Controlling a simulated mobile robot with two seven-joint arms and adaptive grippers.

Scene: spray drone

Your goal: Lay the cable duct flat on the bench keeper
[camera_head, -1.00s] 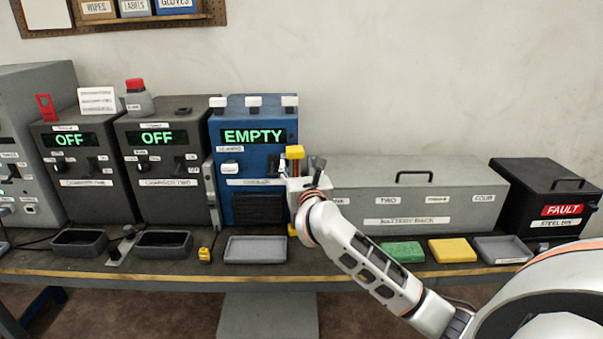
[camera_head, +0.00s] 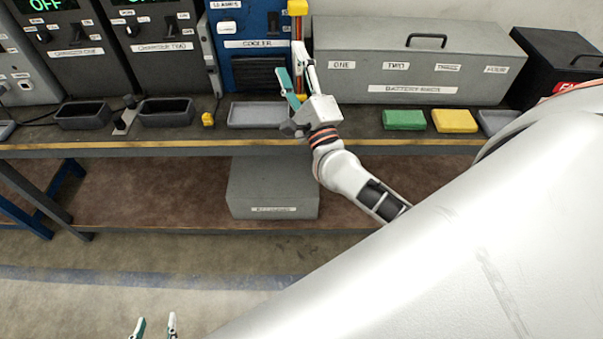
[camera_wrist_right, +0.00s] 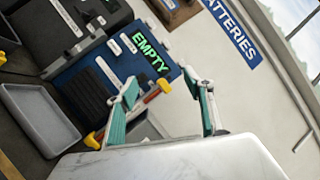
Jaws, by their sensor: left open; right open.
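No part is clearly labelled as the cable duct; a narrow grey upright strip (camera_head: 211,55) between charger two and the blue cooler may be it. A small yellow block (camera_head: 207,119) on the bench in front of that strip may be the bench keeper. My right gripper (camera_head: 291,62) is open beside the cooler's right edge, near an upright piece with a yellow top (camera_head: 297,7). In the right wrist view, the yellow top (camera_wrist_right: 163,85) and an orange-red rod (camera_wrist_right: 152,97) show between the open fingers. My left gripper (camera_head: 155,325) is open and empty, low at the bottom edge.
A grey tray (camera_head: 257,115) lies before the cooler (camera_head: 243,30). Dark trays (camera_head: 166,113) stand to its left. The battery rack (camera_head: 410,70), green block (camera_head: 404,120) and yellow block (camera_head: 454,121) are to the right. A grey box (camera_head: 272,190) is on the lower shelf.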

